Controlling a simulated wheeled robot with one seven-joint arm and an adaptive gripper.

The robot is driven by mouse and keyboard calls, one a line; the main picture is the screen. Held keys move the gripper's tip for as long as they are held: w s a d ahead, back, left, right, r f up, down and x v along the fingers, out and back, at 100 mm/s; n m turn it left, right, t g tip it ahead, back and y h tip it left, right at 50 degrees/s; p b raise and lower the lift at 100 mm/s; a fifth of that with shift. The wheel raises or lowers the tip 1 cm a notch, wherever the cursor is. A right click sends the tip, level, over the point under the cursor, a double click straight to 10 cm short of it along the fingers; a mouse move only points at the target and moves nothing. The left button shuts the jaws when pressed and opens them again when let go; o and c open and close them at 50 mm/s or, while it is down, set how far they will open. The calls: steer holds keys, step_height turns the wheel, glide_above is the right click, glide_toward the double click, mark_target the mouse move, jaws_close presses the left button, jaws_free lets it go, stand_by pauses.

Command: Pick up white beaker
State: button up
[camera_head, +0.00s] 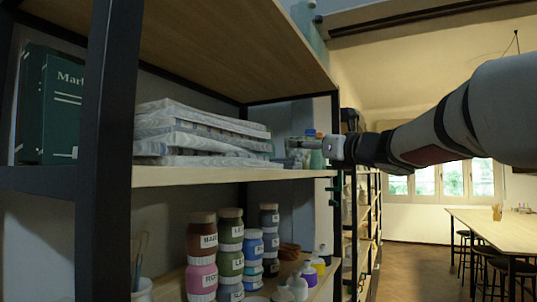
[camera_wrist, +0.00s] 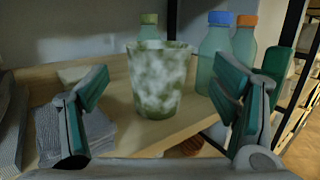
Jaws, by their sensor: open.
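A white beaker with mottled green patches (camera_wrist: 158,82) stands upright on the wooden shelf (camera_wrist: 120,100) in the wrist view. My gripper (camera_wrist: 163,92) is open, with one teal-padded finger to each side of the beaker in the picture. The beaker appears a little beyond the fingertips, and I see no contact. In the head view my gripper (camera_head: 308,146) reaches in over the right end of the middle shelf (camera_head: 210,175). I cannot make out the beaker clearly there.
Bottles with a blue cap (camera_wrist: 216,45) and an orange cap (camera_wrist: 244,42) stand behind the beaker to the right. A green-capped bottle (camera_wrist: 149,28) is behind it. Paint jars (camera_head: 201,245) fill the lower shelf.

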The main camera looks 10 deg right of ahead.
steer(key=shift+a+r+p+x, duration=0.1)
steer(key=shift+p+x, duration=0.4)
steer(key=shift+x, duration=0.65)
steer(key=shift+a+r+p+x, duration=0.15)
steer(key=shift+p+x, duration=0.3)
steer(key=shift+x, duration=0.75)
steer(key=shift+w+a, duration=0.15)
steer(key=shift+w, duration=0.4)
steer(key=c, duration=1.2)
